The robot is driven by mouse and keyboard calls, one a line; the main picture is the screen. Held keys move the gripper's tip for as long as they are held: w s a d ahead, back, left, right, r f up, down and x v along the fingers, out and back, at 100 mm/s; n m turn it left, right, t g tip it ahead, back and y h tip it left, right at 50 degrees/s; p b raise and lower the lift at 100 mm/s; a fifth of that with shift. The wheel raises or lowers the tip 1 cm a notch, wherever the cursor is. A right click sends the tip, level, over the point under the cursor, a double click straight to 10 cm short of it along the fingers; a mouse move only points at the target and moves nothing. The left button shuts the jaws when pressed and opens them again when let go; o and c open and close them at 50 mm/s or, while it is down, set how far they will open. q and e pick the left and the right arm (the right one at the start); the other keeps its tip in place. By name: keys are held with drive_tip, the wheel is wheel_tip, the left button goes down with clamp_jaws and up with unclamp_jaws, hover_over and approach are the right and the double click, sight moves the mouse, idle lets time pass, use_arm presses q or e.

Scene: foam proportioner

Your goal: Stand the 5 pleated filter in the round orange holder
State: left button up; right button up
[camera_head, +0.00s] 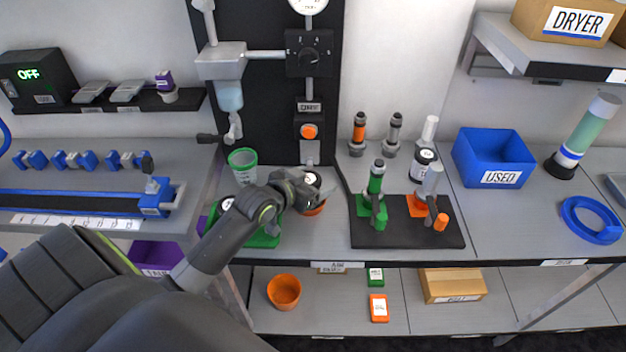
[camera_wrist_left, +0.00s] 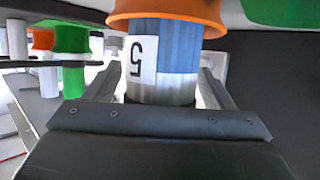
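The 5 pleated filter shows in the left wrist view (camera_wrist_left: 178,55), with blue pleats, a white label reading 5 and a grey end. That view is upside down. The filter's lower end meets the round orange holder (camera_wrist_left: 165,14). In the head view the filter's top (camera_head: 312,179) shows above the orange holder (camera_head: 314,209), upright as far as I can see. My left gripper (camera_head: 303,190) is at the filter, a finger on each side. Narrow light gaps show beside the filter, so I cannot tell whether the fingers touch it. My right gripper is not in view.
A green cup (camera_head: 243,166) stands behind my left arm, and a green tray (camera_head: 262,239) lies under it. A black stand (camera_head: 405,235) with green and orange fittings is to the right. A blue USED bin (camera_head: 494,157) stands further right. An orange cup (camera_head: 284,292) sits on the lower shelf.

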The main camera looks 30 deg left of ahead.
use_arm(q)
drive_tip(key=shift+s+r, duration=0.15)
drive_tip(key=shift+r, duration=0.3)
drive_tip(key=v, duration=1.1)
drive_tip(key=shift+s, duration=0.35)
